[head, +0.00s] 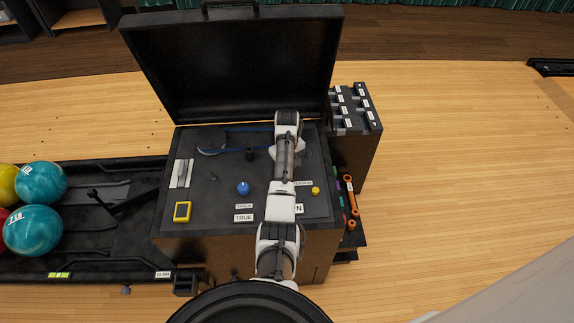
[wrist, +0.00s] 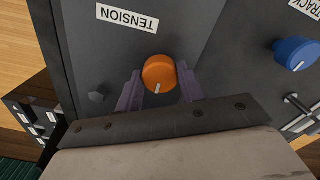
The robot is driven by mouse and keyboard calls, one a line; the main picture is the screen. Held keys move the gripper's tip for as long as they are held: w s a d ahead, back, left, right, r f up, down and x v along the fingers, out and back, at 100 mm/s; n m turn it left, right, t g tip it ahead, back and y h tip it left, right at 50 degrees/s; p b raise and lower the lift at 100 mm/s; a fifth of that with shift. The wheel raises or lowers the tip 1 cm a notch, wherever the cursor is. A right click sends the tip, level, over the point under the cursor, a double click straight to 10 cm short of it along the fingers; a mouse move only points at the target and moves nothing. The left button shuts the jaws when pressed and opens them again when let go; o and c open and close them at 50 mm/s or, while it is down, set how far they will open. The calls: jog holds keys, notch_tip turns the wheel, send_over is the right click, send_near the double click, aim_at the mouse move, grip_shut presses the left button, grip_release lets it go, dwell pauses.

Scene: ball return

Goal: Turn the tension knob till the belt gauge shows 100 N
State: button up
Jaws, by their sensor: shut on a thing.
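The orange tension knob (wrist: 160,74) sits between the two fingers of my gripper (wrist: 161,88) in the wrist view. The TENSION label (wrist: 127,18) is beside the knob and appears upside down. In the head view my arm covers the knob, and the TENSION label (head: 303,183) shows partly. A small readout plate (head: 300,208) peeks out beside my arm with only an "N" visible; its number is hidden.
The blue TRACK knob (head: 243,188) is left of my arm, with a plate reading TRUE (head: 244,217) below. A blue belt (head: 250,128) runs behind. The open lid (head: 235,65) stands at the back. A small yellow knob (head: 315,190) is close right of my arm.

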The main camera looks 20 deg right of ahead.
jog(key=n, duration=0.4)
jog(key=shift+n, duration=0.3)
jog(key=n, duration=1.4)
jog(key=shift+n, duration=0.3)
jog(key=n, duration=0.4)
jog(key=n+b, duration=0.1)
jog(key=n, duration=0.3)
jog(key=shift+d, duration=0.1)
jog(key=n+b, duration=0.3)
jog(key=b, duration=0.1)
jog(key=shift+f, duration=0.2)
jog(key=n+b, duration=0.2)
jog(key=b, duration=0.6)
jog(key=shift+n, duration=0.4)
jog(key=shift+b, duration=0.55)
